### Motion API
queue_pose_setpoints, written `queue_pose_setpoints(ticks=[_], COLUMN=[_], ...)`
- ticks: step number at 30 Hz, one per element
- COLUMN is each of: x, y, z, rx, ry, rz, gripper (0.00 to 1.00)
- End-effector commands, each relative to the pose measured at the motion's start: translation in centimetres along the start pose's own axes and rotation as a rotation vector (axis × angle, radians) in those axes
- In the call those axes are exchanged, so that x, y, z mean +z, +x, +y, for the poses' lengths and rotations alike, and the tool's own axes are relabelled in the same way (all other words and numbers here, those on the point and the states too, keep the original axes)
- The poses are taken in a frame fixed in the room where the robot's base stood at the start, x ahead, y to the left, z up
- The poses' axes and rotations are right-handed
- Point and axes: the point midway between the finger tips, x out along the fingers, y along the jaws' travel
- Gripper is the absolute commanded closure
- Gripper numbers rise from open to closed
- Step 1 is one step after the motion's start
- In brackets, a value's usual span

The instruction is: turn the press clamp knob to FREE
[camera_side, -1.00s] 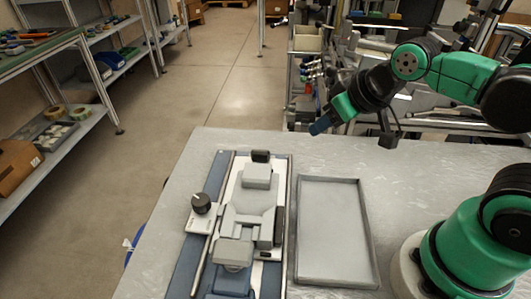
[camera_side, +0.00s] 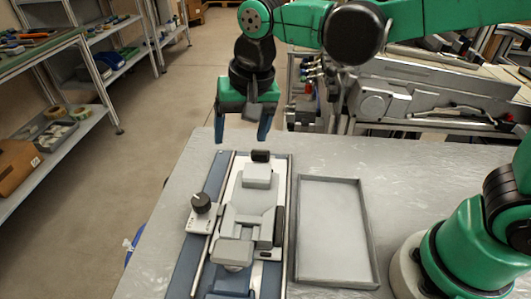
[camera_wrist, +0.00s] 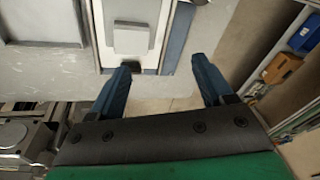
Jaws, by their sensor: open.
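The press clamp knob (camera_side: 201,202) is a round black knob with a pale pointer mark. It sits on a small light plate with lettering at the left side of the press (camera_side: 257,175); the lettering is too small to read. My gripper (camera_side: 240,140) is open and empty, fingers pointing down, above and behind the far end of the press. In the wrist view my two blue fingers (camera_wrist: 162,78) stand apart with nothing between them. The far end of the press (camera_wrist: 132,38) shows just beyond them. The knob is out of the wrist view.
An empty grey tray (camera_side: 372,245) lies right of the press. A metal rod (camera_side: 206,262) runs along the press's left side, close to the knob. The table (camera_side: 175,215) is clear left of the press. Shelves (camera_side: 85,130) stand far off at left.

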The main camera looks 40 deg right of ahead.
Motion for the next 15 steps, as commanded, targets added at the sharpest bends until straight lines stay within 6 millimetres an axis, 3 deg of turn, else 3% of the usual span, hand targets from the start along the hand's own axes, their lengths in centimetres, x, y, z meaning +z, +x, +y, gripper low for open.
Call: queue_pose_setpoints(ticks=[1,6,10,15], x=[0.4,2.2,3.3,3.8], y=[0.9,3.5,4.8,6.0], z=[-1.8,-5.7,-7.1,-7.5], rx=[0.024,0.116,0.163,0.182], ry=[0.035,0.169,0.23,0.255], rz=[-0.034,-0.109,-0.131,-0.137], gripper=[0.27,0.27,0.27,0.27])
